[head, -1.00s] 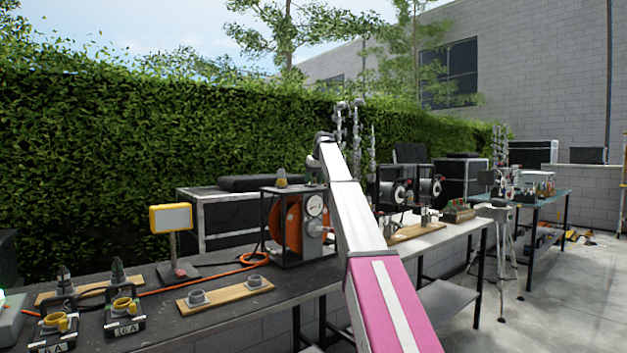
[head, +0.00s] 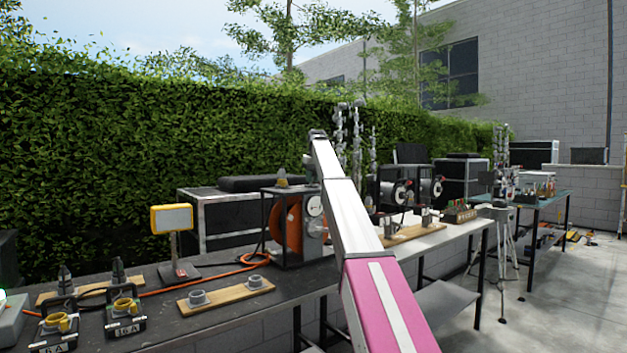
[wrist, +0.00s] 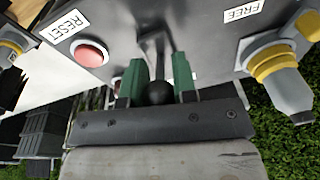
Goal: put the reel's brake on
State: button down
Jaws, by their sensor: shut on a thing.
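The cable reel (head: 292,222), with an orange drum in a black frame, stands on the long dark bench in the head view. My arm crosses in front of its right side and hides part of it. In the wrist view my gripper (wrist: 158,76) has its green fingers on either side of a dark lever (wrist: 153,48) with a black ball knob, and is shut on it. The lever rises from a grey panel between a FREE label (wrist: 244,11) on the right and a RESET label (wrist: 70,28) on the left. My gripper is hidden in the head view.
A red button (wrist: 91,53) sits beside the RESET label, close to the fingers. A grey connector with a yellow collar (wrist: 274,64) stands to the right. An orange cable (head: 205,276) runs left from the reel along the bench. A yellow-framed lamp (head: 171,219) stands left.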

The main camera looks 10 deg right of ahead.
jog(key=c, duration=0.9)
grip_release()
jog(key=shift+s, duration=0.1)
